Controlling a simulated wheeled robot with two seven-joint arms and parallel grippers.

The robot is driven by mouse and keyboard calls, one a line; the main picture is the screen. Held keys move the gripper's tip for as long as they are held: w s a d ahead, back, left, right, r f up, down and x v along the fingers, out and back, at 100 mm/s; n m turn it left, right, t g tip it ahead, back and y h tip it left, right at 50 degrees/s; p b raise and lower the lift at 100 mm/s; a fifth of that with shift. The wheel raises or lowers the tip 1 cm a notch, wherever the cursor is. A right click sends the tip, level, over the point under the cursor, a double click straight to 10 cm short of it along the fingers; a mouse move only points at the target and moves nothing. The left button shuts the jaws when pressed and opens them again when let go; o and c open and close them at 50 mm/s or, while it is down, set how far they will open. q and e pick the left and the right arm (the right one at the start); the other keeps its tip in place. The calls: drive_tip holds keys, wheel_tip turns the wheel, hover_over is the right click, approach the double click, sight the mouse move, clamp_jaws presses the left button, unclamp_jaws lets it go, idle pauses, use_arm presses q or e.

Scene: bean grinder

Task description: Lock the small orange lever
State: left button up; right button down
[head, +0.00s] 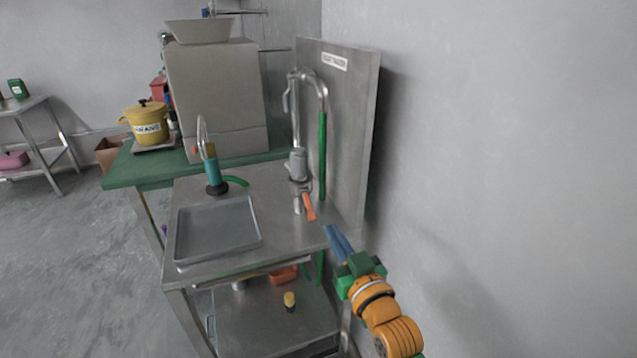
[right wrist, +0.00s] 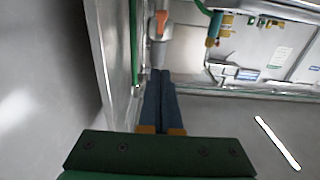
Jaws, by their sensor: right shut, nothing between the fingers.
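The small orange lever (head: 308,206) sticks out from the base of the grey faucet fitting on the steel counter, angled down toward the front right. It also shows in the right wrist view (right wrist: 161,22), beyond my fingertips. My right gripper (head: 331,229) has blue fingers, shut and empty, just in front of and to the right of the lever, with a small gap between. In the right wrist view its fingers (right wrist: 160,74) lie together and point toward the lever. My left gripper is not in view.
A steel panel (head: 345,130) and the grey wall stand close on the right. A green hose (head: 322,155) runs upright behind the lever. A metal tray (head: 218,230) lies on the counter's left, beside a teal-handled tool (head: 211,170). A large grinder box (head: 215,95) stands behind.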

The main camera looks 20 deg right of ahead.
drive_tip(key=s+r+g, duration=0.2)
use_arm(q)
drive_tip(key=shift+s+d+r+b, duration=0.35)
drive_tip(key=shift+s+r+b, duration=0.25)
drive_tip(key=shift+b, duration=0.05)
use_arm(e)
hover_over(313, 233)
drive_tip(key=s, duration=0.3)
drive_tip(key=shift+f, duration=3)
drive_tip(key=shift+f+t+b, duration=0.3)
drive_tip(key=shift+f+b, duration=0.1)
drive_tip(key=shift+b, duration=0.5)
drive_tip(key=f+t+b, duration=0.1)
drive_tip(key=b, duration=0.2)
drive_tip(key=f+t+b, duration=0.1)
drive_tip(key=b, duration=0.3)
drive_tip(key=shift+w+f+t, duration=0.2)
drive_tip(key=shift+w+t, duration=0.1)
drive_tip(key=shift+w, duration=0.1)
use_arm(q)
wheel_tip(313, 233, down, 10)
drive_tip(key=b, duration=0.1)
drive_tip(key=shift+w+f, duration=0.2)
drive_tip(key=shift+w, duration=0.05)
use_arm(e)
drive_tip(key=shift+w+f, duration=0.8)
drive_tip(key=shift+w, duration=0.15)
use_arm(q)
drive_tip(key=shift+b, duration=0.3)
